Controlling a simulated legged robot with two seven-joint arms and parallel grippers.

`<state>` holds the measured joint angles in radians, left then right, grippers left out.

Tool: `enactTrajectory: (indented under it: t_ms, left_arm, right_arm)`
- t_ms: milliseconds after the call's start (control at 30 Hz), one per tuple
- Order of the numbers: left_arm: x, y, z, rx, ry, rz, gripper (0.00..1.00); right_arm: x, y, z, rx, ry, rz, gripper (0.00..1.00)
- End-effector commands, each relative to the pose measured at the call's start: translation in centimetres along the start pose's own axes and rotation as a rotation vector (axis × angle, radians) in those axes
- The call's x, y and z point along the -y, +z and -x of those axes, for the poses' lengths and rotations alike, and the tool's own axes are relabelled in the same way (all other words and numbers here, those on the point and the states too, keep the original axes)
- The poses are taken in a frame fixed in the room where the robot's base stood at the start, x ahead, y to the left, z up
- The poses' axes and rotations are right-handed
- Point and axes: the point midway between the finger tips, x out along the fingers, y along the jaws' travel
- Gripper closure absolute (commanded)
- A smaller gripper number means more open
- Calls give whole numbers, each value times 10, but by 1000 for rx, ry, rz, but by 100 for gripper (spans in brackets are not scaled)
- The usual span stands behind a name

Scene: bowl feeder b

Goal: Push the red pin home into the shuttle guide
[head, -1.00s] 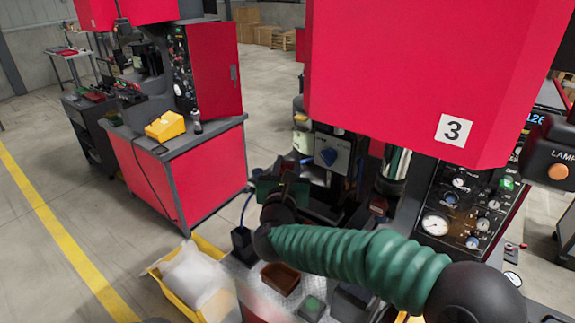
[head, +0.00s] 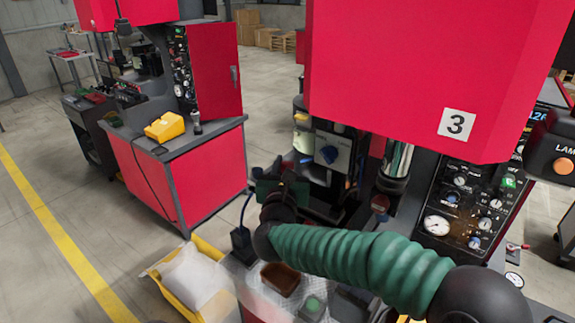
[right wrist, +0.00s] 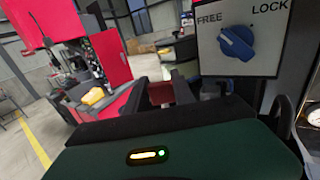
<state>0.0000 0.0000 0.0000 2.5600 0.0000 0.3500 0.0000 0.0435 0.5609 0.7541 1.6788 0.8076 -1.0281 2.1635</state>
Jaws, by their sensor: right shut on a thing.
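My right gripper (head: 287,183) is in front of the machine's dark lower works, left of the panel with the blue knob. In the right wrist view its dark fingers (right wrist: 172,90) are shut on a small dull red piece, which I take for the red pin (right wrist: 160,94). The pin's far end is hidden, so I cannot tell how deep it sits. I cannot make out the shuttle guide; the gripper and its green housing (right wrist: 180,145) cover that area. My left gripper is not in view.
The FREE/LOCK panel with its blue knob (right wrist: 237,43) stands close on the right. A large red machine hood (head: 410,80) overhangs my arm. A yellow bin (head: 165,283) with a pale bag, a brown tray (head: 280,279) and a green button (head: 312,304) lie below. Open floor is left.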

Motion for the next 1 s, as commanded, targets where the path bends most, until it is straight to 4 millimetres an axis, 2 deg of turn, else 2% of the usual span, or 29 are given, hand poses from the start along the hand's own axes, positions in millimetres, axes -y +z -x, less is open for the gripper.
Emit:
enactTrajectory:
  t_ms: [1000]
  left_arm:
    - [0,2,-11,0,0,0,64]
  right_arm:
    - [0,-3,0,1,-1,-1,100]
